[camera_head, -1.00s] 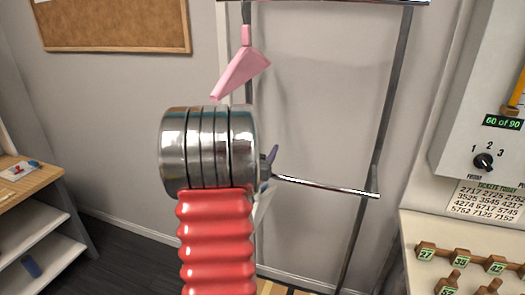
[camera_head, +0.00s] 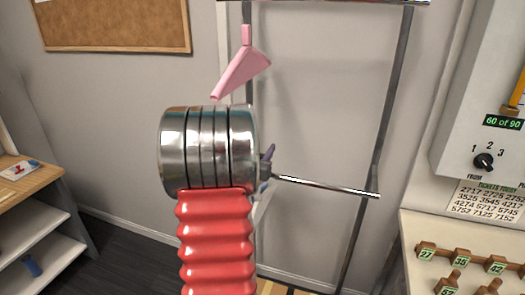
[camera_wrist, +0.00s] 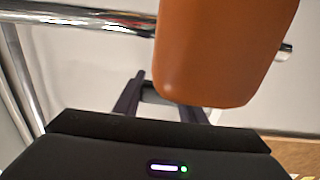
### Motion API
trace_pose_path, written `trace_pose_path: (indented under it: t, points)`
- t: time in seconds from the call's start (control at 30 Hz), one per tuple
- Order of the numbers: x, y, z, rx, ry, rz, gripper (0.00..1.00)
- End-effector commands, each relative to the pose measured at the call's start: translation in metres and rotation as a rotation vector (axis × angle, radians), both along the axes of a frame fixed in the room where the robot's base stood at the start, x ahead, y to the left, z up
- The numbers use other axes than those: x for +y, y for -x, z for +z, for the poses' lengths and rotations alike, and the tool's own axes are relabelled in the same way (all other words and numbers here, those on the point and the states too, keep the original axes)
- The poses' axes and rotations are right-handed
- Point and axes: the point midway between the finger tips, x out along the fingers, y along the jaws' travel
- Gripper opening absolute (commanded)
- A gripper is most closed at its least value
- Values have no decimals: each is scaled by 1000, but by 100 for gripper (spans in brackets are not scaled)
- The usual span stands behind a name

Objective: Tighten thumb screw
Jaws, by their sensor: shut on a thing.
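My gripper (camera_wrist: 163,100) shows in the wrist view as two dark fingers reaching away from the black housing. They are close about a small greyish piece (camera_wrist: 153,94), which appears to be the thumb screw; its shape is mostly hidden. A large orange rounded body (camera_wrist: 220,55) hangs in front and covers part of the right finger and the area beyond. In the head view, my arm's silver joint and red ribbed sleeve hide most of the gripper; only a purplish finger part shows at the crossbar's left end. The garment rail's chrome crossbar (camera_head: 325,186) runs right from there.
The rail's grey upright (camera_head: 378,140) stands right. A counter with numbered pegs (camera_head: 465,262) and a panel with a dial (camera_head: 484,161) are further right. Shelves (camera_head: 35,215) stand left.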

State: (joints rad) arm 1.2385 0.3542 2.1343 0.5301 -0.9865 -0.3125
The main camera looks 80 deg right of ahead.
Motion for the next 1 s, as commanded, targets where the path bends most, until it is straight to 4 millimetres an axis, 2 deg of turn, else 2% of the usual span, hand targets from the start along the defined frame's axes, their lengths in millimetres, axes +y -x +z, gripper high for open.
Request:
trace_pose_path:
  t: [0.47, 1.0]
  points:
    - [-1, 5, 1, -2, 2, -148, 15]
    - [3, 17, 1, -3, 2, -487, 15]
